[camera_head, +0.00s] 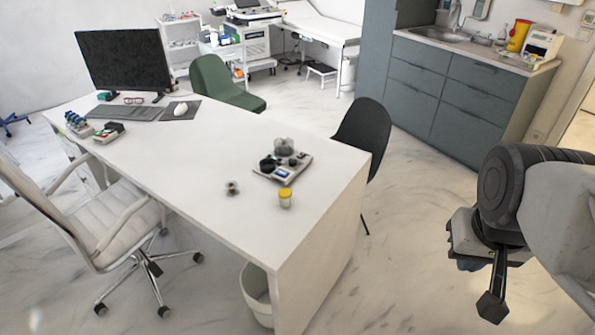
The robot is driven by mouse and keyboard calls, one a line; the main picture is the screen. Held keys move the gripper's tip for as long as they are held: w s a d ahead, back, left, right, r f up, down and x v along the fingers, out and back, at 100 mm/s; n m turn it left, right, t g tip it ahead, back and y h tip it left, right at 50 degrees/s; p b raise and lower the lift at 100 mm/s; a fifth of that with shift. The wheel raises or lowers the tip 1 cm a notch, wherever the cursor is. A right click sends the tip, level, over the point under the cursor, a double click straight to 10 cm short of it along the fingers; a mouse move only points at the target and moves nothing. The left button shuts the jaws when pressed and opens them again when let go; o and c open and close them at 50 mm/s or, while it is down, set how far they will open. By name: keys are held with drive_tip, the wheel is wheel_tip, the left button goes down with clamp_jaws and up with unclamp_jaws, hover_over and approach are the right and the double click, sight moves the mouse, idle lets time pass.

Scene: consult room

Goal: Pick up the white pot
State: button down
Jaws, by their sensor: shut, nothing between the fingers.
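A small white pot (285,200) with a yellow lid stands upright on the white desk (200,185), near its front right part. My gripper (493,306) is at the right of the view, hanging over the floor well away from the desk. Its fingers point down, shut and empty. The pot is far to the left of my gripper and nothing touches it.
Beside the pot are a tray (265,177) holding dark round items and a small round brown item (232,188). A monitor (124,60) and keyboard (133,113) are at the desk's far end. A dark chair (362,130) and a bin (254,295) flank the desk.

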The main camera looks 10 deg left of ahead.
idle(0.3)
drive_tip(key=shift+c, duration=2.1)
unclamp_jaws()
